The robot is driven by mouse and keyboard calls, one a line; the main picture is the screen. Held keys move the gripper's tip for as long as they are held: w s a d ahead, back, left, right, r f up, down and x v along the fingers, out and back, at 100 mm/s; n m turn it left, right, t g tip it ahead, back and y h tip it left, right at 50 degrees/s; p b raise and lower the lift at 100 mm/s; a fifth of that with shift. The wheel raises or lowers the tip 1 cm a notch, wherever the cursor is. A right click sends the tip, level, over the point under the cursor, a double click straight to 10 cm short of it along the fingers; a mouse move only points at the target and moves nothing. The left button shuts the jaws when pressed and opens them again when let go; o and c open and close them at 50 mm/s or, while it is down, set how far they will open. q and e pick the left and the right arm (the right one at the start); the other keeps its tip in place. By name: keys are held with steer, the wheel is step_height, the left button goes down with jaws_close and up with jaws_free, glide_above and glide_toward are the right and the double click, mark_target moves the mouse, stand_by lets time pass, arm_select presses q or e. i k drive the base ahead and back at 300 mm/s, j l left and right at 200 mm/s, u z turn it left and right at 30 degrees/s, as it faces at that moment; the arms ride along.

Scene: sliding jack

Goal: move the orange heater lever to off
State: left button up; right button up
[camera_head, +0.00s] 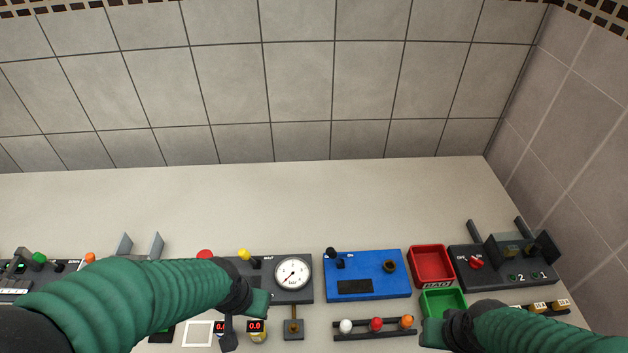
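Two orange knobs show, and no readable label tells me which is the heater lever. One orange knob (407,321) stands at the right end of a dark strip, beside a red knob (377,323) and a white knob (346,326). The other orange knob (90,258) stands at the far left, just above my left arm. My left gripper (245,318) is above the front of the bench, left of the three-knob strip. My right gripper (433,333) is just right of that strip's orange knob, with a gap in the picture. Whether their fingers are open is unclear.
A pressure gauge (293,273) sits on a dark panel with a yellow knob (243,254). Right of it are a blue box (366,287), a red tray (413,262), a green tray (427,296) and a dark switch box (494,284). The bench behind is clear up to the tiled wall.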

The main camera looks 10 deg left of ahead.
mark_target(89, 257)
steer(key=j+u, duration=0.15)
steer(key=u, duration=1.8)
